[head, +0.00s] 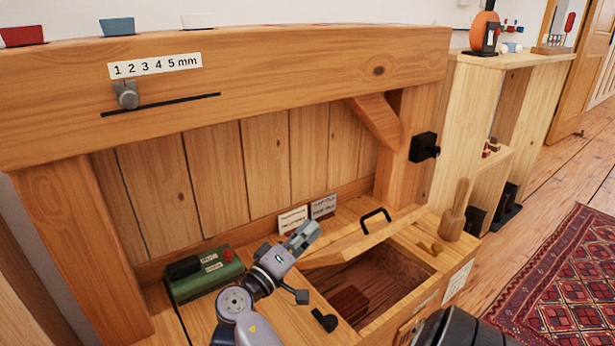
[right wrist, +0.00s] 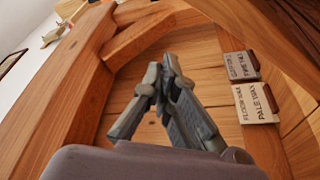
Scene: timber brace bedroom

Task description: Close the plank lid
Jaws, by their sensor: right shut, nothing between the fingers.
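The plank lid (head: 345,248) shows in the head view as a narrow tilted board along the back of an open bin in the wooden bench. A black handle (head: 375,219) stands on it. The bin (head: 398,283) is uncovered at the front and holds a reddish-brown block (head: 349,303). My right gripper (head: 306,235) is shut and empty, to the left of the lid and close to its left end; I cannot tell whether they touch. In the right wrist view its fingers (right wrist: 158,105) are together before the plank back wall. My left gripper is not in view.
A green box (head: 207,280) with a red button stands left of my right arm. Two label cards (head: 293,220) stand behind the gripper. A wooden mallet-like piece (head: 455,210) stands right of the bin. A heavy beam (head: 240,75) spans above.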

